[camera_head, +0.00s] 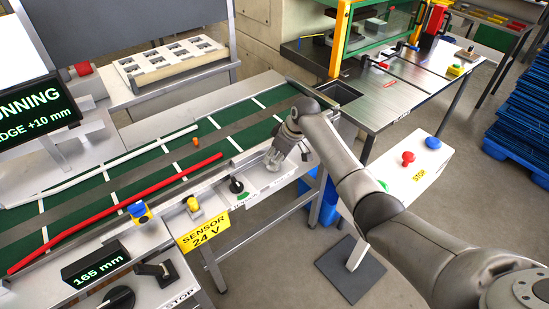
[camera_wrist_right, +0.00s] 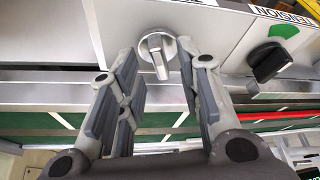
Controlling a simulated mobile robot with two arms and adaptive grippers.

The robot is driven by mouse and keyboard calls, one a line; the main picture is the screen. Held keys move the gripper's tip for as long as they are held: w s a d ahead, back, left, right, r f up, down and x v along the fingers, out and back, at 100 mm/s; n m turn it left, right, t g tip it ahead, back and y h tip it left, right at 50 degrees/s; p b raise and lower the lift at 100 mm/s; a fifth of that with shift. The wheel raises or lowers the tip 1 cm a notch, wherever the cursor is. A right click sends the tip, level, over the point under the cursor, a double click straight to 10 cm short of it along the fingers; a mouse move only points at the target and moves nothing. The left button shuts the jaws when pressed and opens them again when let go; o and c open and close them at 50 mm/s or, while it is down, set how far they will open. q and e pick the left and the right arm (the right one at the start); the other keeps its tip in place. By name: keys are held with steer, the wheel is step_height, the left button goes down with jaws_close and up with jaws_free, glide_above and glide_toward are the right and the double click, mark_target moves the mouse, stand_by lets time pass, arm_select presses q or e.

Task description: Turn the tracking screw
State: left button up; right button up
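A silver knob with a raised grip bar, which looks like the tracking screw (camera_wrist_right: 157,55), sits on the conveyor's front rail in the right wrist view. Its label at the top is mostly cut off. My right gripper (camera_wrist_right: 158,66) is open, with one finger on each side of the knob and visible gaps between. In the head view my right gripper (camera_head: 277,157) is at the rail's front edge and largely covers the knob. A screen (camera_head: 38,112) at the left reads "NNING" and "EDGE +10 mm", partly cut off. My left gripper is not in view.
A black knob (camera_head: 237,186) labelled tension is close left of the gripper. The green conveyor belt (camera_head: 150,165) carries a red strip edge (camera_head: 120,212). A yellow sensor (camera_head: 193,204) and blue clamp (camera_head: 139,211) line the rail. A stop-button box (camera_head: 407,175) stands right.

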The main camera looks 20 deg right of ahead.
steer(key=shift+x, duration=0.75)
jaws_close()
